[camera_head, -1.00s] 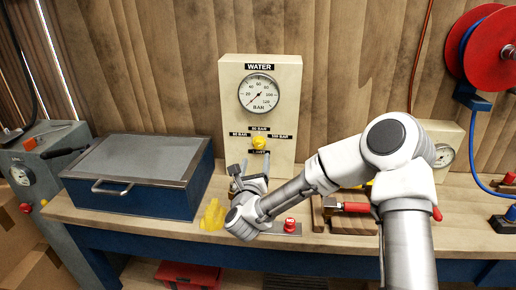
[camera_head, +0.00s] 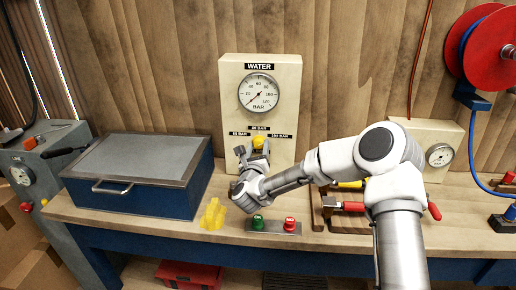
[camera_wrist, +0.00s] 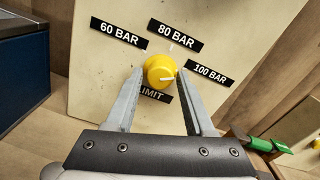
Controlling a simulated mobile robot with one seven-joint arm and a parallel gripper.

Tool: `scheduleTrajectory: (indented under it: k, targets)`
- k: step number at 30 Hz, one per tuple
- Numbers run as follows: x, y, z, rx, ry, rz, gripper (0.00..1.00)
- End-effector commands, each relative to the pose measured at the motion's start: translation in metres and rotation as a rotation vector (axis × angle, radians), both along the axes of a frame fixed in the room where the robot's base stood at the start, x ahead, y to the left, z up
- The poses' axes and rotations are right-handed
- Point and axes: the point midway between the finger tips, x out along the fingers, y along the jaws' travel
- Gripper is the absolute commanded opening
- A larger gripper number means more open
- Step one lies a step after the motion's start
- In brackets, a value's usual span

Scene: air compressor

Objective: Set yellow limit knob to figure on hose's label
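The yellow limit knob (camera_head: 258,141) is on the front of the beige WATER panel (camera_head: 284,75). The 80 BAR label (camera_wrist: 176,35) is above the knob and the 60 BAR label (camera_wrist: 118,32) is at upper left. The LIMIT label (camera_wrist: 155,95) below is partly covered. My gripper (camera_wrist: 160,76) is open, its fingertips on both sides of the knob; contact cannot be told. A blue hose (camera_head: 469,150) hangs at right; no readable label shows on it.
A gauge (camera_head: 258,92) is above the knob. Green (camera_head: 258,221) and red (camera_head: 290,224) buttons and a yellow object (camera_head: 213,214) are on the bench below my arm. A blue box (camera_head: 140,175) stands left; red-handled tools (camera_head: 352,207) lie right.

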Motion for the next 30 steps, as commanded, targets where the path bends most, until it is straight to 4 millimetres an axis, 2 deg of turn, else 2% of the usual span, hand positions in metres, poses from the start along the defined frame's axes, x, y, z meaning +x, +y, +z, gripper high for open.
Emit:
scheduleTrajectory:
  k: [1,8,9,20,30]
  targets:
    - [-0.0001,-0.0001,0.0000,0.000,0.000,0.000,0.43]
    - [-0.0002,-0.0001,0.0001,0.000,0.000,0.000,0.02]
    - [-0.0002,-0.0001,0.0001,0.000,0.000,0.000,0.00]
    - [-0.0003,0.0003,-0.0010,-0.043,0.000,0.001,0.00]
    - [-0.0004,0.0004,-0.0031,-0.272,0.006,0.001,0.00]
